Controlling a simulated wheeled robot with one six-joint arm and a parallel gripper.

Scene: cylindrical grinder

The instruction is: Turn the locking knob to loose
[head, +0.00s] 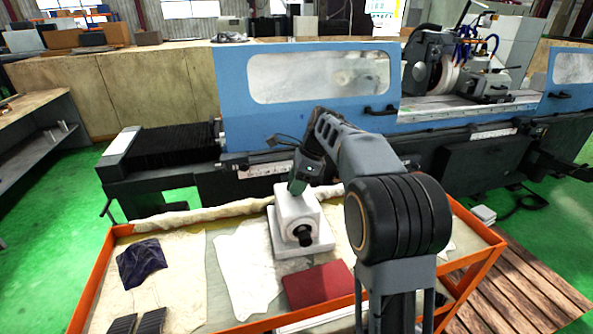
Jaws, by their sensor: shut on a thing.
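A white block-shaped device (292,212) stands on a white base plate on the cart in the head view. A round black part (304,236) sticks out of its front face, clear of my gripper. My gripper (297,188) comes down from above, with its fingertips at the top of the white device. It is shut on a small part there, most likely the locking knob. The fingers hide this part, so its shape and turned position cannot be seen.
The orange-rimmed cart (95,275) also holds a dark red box (318,284), a dark blue cloth (142,262) and pale sheets. The blue and black grinder (300,125) stands close behind the cart. A wooden pallet (530,295) lies at the right.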

